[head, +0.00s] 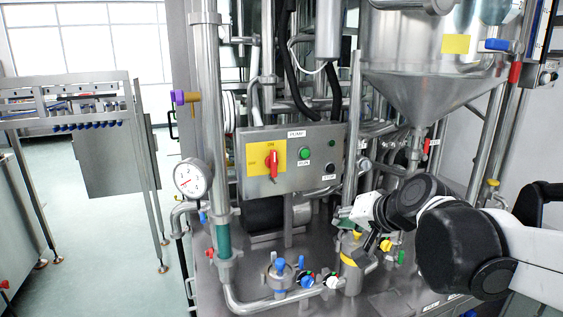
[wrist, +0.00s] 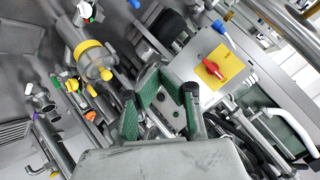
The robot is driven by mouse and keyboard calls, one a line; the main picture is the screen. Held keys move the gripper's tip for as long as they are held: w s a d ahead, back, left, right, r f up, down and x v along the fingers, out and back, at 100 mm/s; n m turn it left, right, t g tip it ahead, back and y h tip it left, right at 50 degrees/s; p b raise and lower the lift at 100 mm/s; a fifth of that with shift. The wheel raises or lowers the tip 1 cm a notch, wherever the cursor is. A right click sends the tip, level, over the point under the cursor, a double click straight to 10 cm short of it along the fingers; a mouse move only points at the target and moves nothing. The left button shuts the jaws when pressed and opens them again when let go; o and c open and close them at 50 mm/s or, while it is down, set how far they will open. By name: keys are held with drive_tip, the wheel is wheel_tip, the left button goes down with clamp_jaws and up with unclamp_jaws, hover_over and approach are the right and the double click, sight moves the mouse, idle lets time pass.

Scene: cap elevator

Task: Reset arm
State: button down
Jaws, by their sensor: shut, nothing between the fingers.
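My arm comes in from the right in the head view, with black joints and white links. My gripper (head: 368,243) is a small dark shape at its end, in front of the pipework to the right of the pump box. In the wrist view my gripper (wrist: 160,96) shows its dark fingers with green pads, and it holds nothing. The grey pump control box (head: 289,158) with a red knob on a yellow plate stands left of it. The same box shows in the wrist view (wrist: 210,48), beyond the fingers.
A steel hopper (head: 415,85) hangs above the arm. A pressure gauge (head: 192,178) sits on the left pipe. Open floor (head: 100,240) lies at the left.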

drive_tip(key=s+d+f+n+g+h, duration=0.1)
drive_tip(key=s+d+f+h, duration=0.1)
drive_tip(key=s, duration=0.8)
drive_tip(key=s+d+f+n+g+h, duration=0.1)
drive_tip(key=s+d+f, duration=0.3)
drive_tip(key=s, duration=0.6)
wheel_tip(320, 180, down, 3)
drive_tip(key=shift+s+d+r+n+g+h, duration=0.25)
drive_tip(key=shift+s+n+g+h, duration=0.15)
drive_tip(key=shift+n+h, duration=0.4)
drive_tip(key=c, duration=2.4)
unclamp_jaws()
